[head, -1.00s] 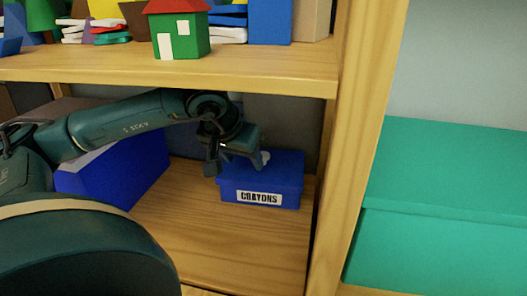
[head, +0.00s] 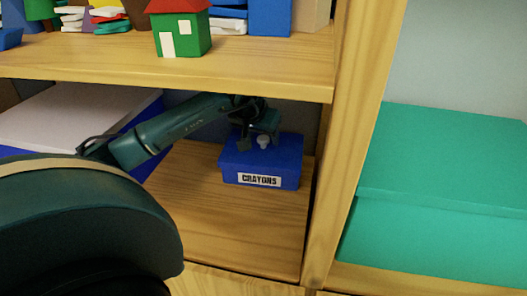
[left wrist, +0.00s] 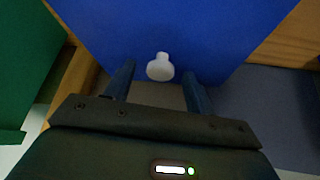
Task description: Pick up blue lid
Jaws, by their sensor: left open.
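The blue lid (head: 238,153) sits on the blue box labelled "CRAYONS" (head: 230,173) on the lower shelf. A pale knob (head: 263,141) stands on the lid; it also shows in the left wrist view (left wrist: 160,67). There the lid (left wrist: 200,35) fills the upper part of the picture. My left gripper (head: 262,130) is at the far side of the lid, by the knob. In the left wrist view its two fingers (left wrist: 158,85) are open, one on each side of the knob, with gaps visible. My right gripper is not in view.
A larger blue box with a whitish top (head: 70,120) stands left on the same shelf. The upper shelf (head: 120,60) is close above my arm and holds a toy house (head: 182,30). A wooden upright (head: 345,150) is close right; teal boxes (head: 440,160) lie beyond it.

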